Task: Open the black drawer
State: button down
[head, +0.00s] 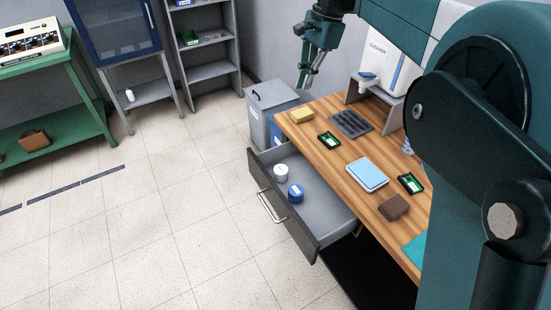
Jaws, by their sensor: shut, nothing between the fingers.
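The black drawer (283,243) is pulled out from under the wooden table, toward the left of the picture. Its dark front has a silver bar handle (269,207). A white jar (280,173) and a blue-lidded jar (295,193) stand on its grey bottom. My gripper (306,84) is shut and empty at the top of the head view.
The wooden table (325,168) holds a yellow sponge (300,116), green trays (329,140), a dark slotted rack (351,124), a light blue pad (368,174) and a brown block (394,207). A grey lidded bin (268,104) stands behind the drawer. The tiled floor at left is clear.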

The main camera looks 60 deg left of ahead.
jog(key=s+a+f, duration=0.3)
jog(key=s+a, duration=0.2)
send_near(268, 162)
jog(key=shift+h, duration=0.3)
jog(key=w+d+r, duration=0.1)
jog(key=d+r, duration=0.1)
jog(key=w+d+r, duration=0.1)
jog(key=r, duration=0.1)
jog(key=shift+w+d+r, duration=0.1)
jog(key=shift+w, duration=0.2)
jog(key=b+x, duration=0.2)
jog(key=x, duration=0.8)
jog(key=shift+s, duration=0.2)
jog(key=shift+s+r+b, duration=0.1)
jog(key=shift+s+b, duration=0.25)
jog(key=shift+s, duration=1.6)
jog(key=shift+s, duration=0.1)
